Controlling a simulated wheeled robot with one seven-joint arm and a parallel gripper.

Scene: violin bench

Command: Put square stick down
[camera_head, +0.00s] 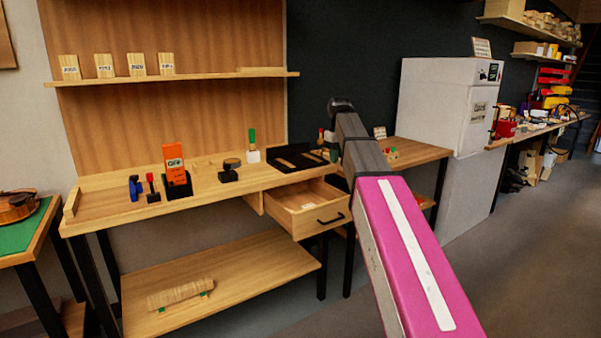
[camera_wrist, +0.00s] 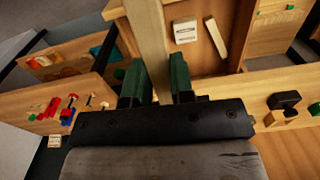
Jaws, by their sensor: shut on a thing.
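The square stick (camera_wrist: 149,38) is a long pale wooden bar in the wrist view. My gripper (camera_wrist: 156,88) is shut on it, with a dark green finger on each side. The stick runs up out of the top of the picture, and its far end is out of view. It passes in front of the open drawer (camera_wrist: 208,62); I cannot tell its height above it. In the head view my arm hides the gripper and stick, near the bench's right end by the open drawer (camera_head: 277,205).
The drawer holds a small white block (camera_wrist: 186,32). On the bench (camera_head: 110,207) stand an orange box (camera_head: 174,165), a blue tool (camera_head: 135,188) and a black tray (camera_head: 293,157). A wooden roll (camera_head: 180,293) lies on the lower shelf. The bench's front middle is clear.

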